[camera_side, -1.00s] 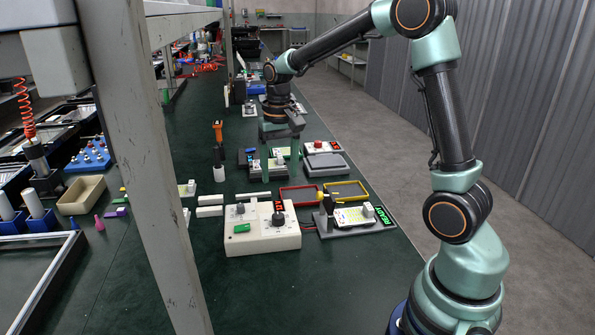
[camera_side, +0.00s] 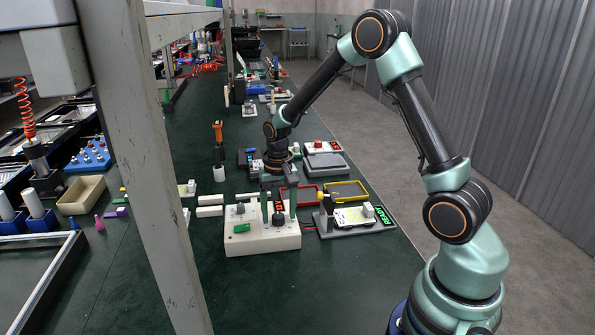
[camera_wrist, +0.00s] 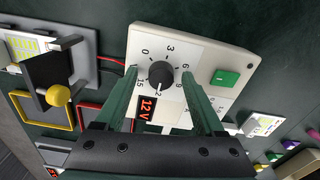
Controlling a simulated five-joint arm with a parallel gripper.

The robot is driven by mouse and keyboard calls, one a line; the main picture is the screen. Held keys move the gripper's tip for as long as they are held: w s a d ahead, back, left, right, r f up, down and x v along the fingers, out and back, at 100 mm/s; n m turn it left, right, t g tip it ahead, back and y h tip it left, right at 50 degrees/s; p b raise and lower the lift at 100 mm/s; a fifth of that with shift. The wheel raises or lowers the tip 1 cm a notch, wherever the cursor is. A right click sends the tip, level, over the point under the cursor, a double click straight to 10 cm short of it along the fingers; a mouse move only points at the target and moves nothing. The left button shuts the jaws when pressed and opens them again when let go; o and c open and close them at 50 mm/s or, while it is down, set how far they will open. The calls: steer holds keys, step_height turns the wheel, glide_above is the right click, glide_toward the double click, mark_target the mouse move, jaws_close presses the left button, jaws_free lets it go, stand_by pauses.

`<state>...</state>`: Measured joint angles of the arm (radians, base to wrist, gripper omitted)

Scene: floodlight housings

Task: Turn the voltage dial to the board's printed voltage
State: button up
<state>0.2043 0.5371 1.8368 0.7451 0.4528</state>
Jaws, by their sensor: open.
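The white supply box (camera_side: 262,240) carries the black voltage dial (camera_side: 278,219), also in the wrist view (camera_wrist: 160,75). The dial's white mark points down in the wrist view, toward the scale's partly hidden 12. The red display (camera_wrist: 147,107) reads 12 V, partly covered by a finger. My gripper (camera_side: 278,213) is over the box, and the wrist view shows its green fingers (camera_wrist: 159,82) open on either side of the dial; I cannot tell whether they touch it. The board (camera_side: 354,216) sits in a grey fixture to the right; its print is too small to read.
A green switch (camera_side: 241,228) is on the box's left part. Red and yellow trays (camera_side: 346,190) lie behind. The bench in front of the box is clear.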

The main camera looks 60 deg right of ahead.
steer(key=shift+f, duration=0.15)
jaws_close()
steer(key=shift+d+n, duration=0.1)
steer(key=shift+n, duration=0.8)
jaws_free()
